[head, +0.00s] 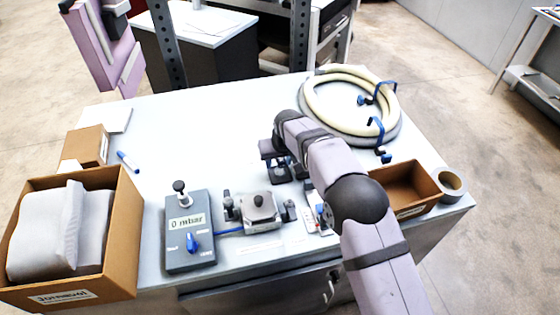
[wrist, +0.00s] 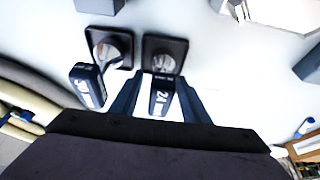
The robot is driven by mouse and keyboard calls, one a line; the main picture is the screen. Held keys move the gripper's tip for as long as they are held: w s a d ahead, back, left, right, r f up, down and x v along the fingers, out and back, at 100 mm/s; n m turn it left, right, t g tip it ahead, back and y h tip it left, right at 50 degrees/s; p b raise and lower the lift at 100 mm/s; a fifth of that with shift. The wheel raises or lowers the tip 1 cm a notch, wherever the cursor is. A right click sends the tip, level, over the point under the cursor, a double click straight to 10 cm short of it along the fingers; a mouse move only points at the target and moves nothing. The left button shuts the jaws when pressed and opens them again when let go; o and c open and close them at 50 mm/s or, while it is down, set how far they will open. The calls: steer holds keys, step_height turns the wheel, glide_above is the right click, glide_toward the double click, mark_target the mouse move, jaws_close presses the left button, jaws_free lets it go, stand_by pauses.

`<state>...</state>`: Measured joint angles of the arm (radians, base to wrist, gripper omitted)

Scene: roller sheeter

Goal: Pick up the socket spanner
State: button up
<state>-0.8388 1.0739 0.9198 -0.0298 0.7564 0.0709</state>
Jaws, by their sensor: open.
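Two dark tools with numbered heads stand in square dark holders in the wrist view; they look like socket spanners. One (wrist: 161,98) is marked 24 and lies between the fingers of my gripper (wrist: 158,82). The other (wrist: 88,86) has a number that looks like 30 and is outside the fingers, to the left. My gripper is open, with a finger on each side of the 24 tool; I cannot tell whether either touches it. In the head view my arm reaches over the table to a dark holder (head: 279,172), and the gripper partly hides the tools.
Left of the arm are a clamp fixture (head: 258,210) and a grey gauge box (head: 190,232) reading 0 mbar. A brown bin (head: 405,190) and a tape roll (head: 451,184) are at right. A coiled hose (head: 350,105) lies behind. The table's back left is mostly clear.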

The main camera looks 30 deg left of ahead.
jaws_close()
stand_by(0.4)
step_height(320, 180, up, 10)
steer(key=b, duration=0.3)
steer(key=shift+r, duration=0.1)
stand_by(0.6)
